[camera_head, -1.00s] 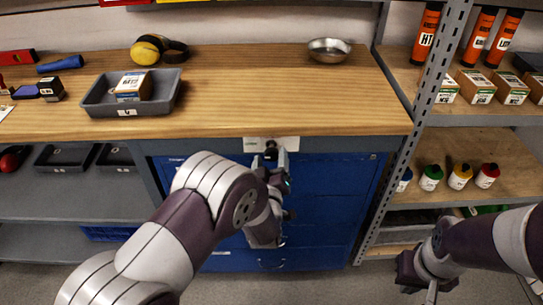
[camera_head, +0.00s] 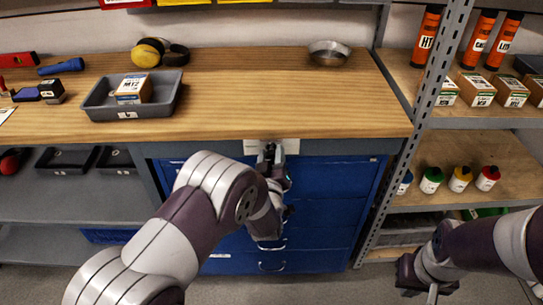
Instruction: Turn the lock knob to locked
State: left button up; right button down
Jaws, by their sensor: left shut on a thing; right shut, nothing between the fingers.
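The lock plate (camera_head: 291,146) is a pale panel on the bench's front edge, above the blue drawer cabinet (camera_head: 330,210). My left gripper (camera_head: 270,155) is at the plate, with its fingers shut on the lock knob. The knob is mostly hidden by the fingers, so its angle and any marks on the plate cannot be read. My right gripper (camera_head: 432,292) is low at the right, in front of the shelf unit, apart from everything and shut with nothing visible in it.
A metal shelf post (camera_head: 432,95) stands right of the cabinet. Bottles and boxes fill the shelves.

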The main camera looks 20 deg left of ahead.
pick_arm(q)
jog(key=m+p, duration=0.1)
jog(key=m, duration=0.3)
jog(key=shift+m+p, duration=0.3)
jog(key=shift+p, duration=0.05)
jog(key=m+p, duration=0.1)
jog(key=m, duration=0.3)
jog(key=shift+d+r+g+p, duration=0.1)
jog(key=shift+g+p, duration=0.25)
jog(key=shift+g, duration=0.05)
jog(key=m+p, duration=0.1)
jog(key=m, duration=0.3)
jog(key=shift+y+p, duration=0.35)
jog(key=shift+y, duration=0.05)
jog(key=shift+m+p, duration=0.65)
jog(key=shift+m, duration=1.25)
jog(key=shift+f, duration=0.2)
jog(key=o, duration=1)
jog(key=shift+d, duration=0.1)
jog(key=shift+o, duration=0.2)
